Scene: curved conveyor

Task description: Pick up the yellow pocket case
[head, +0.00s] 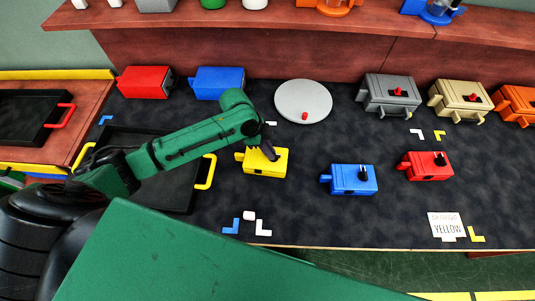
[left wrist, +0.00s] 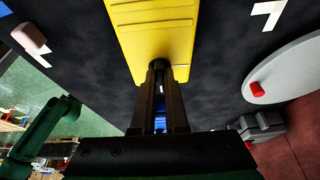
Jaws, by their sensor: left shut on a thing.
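The yellow pocket case (head: 263,168) is a small boxy case with a side tab, on the dark conveyor surface near the middle of the head view. In the left wrist view its ribbed yellow body (left wrist: 155,35) fills the top centre. My left gripper (head: 269,150) comes down on it from above, and in the left wrist view its fingers (left wrist: 160,68) are shut at the near end of the case. The fingers hide the exact part that they grip. I cannot tell any gap between case and surface.
A blue case (head: 350,182) and a red case (head: 425,170) sit to the right. A round grey plate (head: 290,112) lies behind. A black tray with yellow handles (head: 176,190) is left, under my arm. A sign reading YELLOW (head: 444,222) is at front right.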

